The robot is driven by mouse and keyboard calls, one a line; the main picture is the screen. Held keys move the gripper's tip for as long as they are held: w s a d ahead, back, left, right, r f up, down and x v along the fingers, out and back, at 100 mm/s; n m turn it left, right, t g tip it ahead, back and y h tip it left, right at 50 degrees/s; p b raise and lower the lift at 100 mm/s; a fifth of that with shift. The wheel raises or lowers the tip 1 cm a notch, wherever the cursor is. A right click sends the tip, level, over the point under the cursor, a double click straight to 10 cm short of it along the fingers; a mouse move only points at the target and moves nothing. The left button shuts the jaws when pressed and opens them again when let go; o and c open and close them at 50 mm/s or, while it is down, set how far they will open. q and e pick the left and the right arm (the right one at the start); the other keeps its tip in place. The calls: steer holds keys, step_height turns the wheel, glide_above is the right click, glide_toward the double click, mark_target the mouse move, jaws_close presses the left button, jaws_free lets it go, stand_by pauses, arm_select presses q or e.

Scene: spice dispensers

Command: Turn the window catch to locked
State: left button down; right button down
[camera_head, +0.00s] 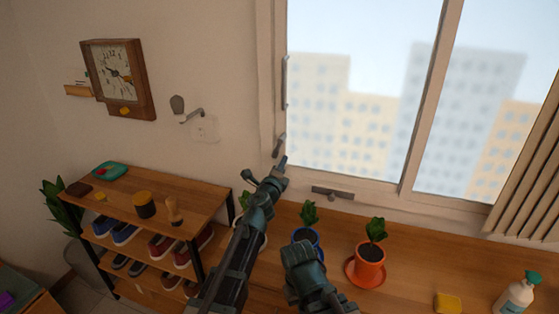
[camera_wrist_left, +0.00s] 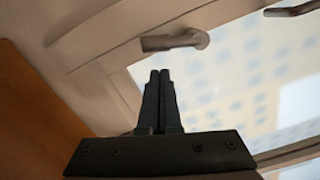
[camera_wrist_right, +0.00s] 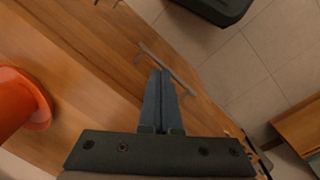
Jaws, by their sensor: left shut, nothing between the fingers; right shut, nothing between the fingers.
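A small grey lever catch (camera_head: 279,145) is on the left side of the window frame, low down, and tilted in the head view. My left gripper (camera_head: 283,162) is shut and empty, just below the catch in the head view. My right gripper (camera_wrist_right: 160,72) is shut and empty, over the wooden counter in its wrist view. Its fingers are hidden in the head view behind its own arm.
A long vertical handle (camera_head: 284,83) is above the catch. A metal bar fitting (camera_head: 332,192) is on the lower frame. Potted plants, including an orange pot (camera_head: 369,266), stand on the counter near my right arm. A shoe shelf (camera_head: 187,205) stands left.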

mark_target(275, 156)
arm_select(q)
steer(key=shift+w+a+r, duration=0.25)
steer(key=shift+w+a, duration=0.1)
steer(key=shift+a, duration=0.25)
steer(key=shift+w+a+m, duration=0.15)
steer(key=shift+a+m, duration=0.25)
steer(key=shift+m, duration=0.4)
steer(key=shift+w+a+m, duration=0.2)
steer(key=shift+a+m, duration=0.35)
steer(key=shift+m, duration=0.65)
steer(key=m, duration=0.1)
steer(key=a+m, duration=0.1)
steer(key=shift+w+a+r+m, duration=0.1)
steer(key=shift+w+r+m, duration=0.05)
steer(key=shift+r+m, duration=0.15)
steer(key=m, duration=0.1)
steer(key=a+r+m+p, duration=0.1)
steer(key=m, duration=0.2)
steer(key=shift+w+a+r+m+h, duration=0.2)
steer(key=shift+w+a+m+h, duration=0.1)
steer(key=m, duration=0.1)
steer(key=r+m+p, duration=0.1)
steer(key=m, duration=0.1)
steer(key=shift+w+a, duration=0.1)
steer(key=shift+a, duration=0.25)
steer(key=shift+a+r+p, duration=0.1)
steer(key=shift+r+p, duration=0.1)
steer(key=shift+p, duration=0.2)
steer(key=shift+r, duration=0.1)
steer(key=shift+a, duration=0.1)
